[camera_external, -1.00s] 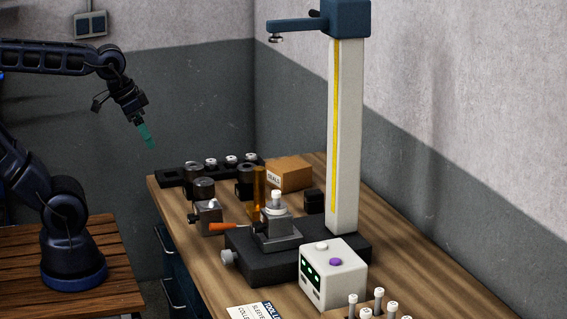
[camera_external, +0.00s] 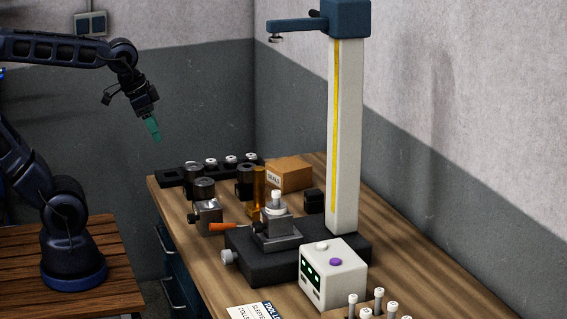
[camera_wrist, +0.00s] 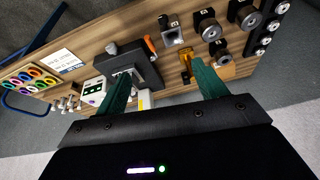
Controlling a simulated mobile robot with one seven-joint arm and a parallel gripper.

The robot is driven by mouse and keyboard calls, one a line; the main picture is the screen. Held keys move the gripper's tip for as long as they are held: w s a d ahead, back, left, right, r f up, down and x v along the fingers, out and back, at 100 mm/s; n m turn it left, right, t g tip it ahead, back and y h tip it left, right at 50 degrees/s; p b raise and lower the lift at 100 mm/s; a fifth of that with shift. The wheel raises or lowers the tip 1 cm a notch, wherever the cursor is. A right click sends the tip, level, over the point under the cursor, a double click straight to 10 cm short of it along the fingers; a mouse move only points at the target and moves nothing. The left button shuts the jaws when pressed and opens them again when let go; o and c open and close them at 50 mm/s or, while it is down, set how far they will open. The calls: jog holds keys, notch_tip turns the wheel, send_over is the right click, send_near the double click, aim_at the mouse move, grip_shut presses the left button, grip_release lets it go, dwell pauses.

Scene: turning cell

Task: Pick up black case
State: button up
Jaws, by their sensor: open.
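The black case appears to be the small dark box (camera_external: 314,202) on the wooden bench, between the cardboard box and the white column of the measuring stand. I cannot pick it out surely in the wrist view, where my right finger covers part of that area. My gripper (camera_external: 153,130) hangs in the air left of the bench and above its far left end, well away from the case. In the wrist view my gripper (camera_wrist: 160,72) has its two green fingers spread wide, with nothing held between them.
The tall white column (camera_external: 344,140) with a blue arm stands right beside the case. A white control box (camera_external: 333,272) is nearer the front.

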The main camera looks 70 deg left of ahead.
jog(key=w+r+m+g, duration=0.1)
jog(key=w+m, duration=0.4)
jog(key=w, duration=0.9)
jog(key=m+g+h, duration=0.2)
jog(key=m+g, duration=0.1)
jog(key=m, duration=0.9)
send_over(314, 192)
jog(key=f, duration=1.9)
jog(key=shift+s+a+f, duration=0.1)
jog(key=shift+s+a, duration=0.2)
jog(key=shift+s, duration=0.1)
jog(key=shift+w+f, duration=0.4)
jog(key=shift+f, duration=0.1)
jog(key=f, duration=0.5)
jog(key=shift+d+f, duration=0.15)
jog(key=shift+d, duration=0.15)
jog(key=shift+f, duration=2.7)
jog(key=c, duration=1.2)
jog(key=shift+o, duration=0.2)
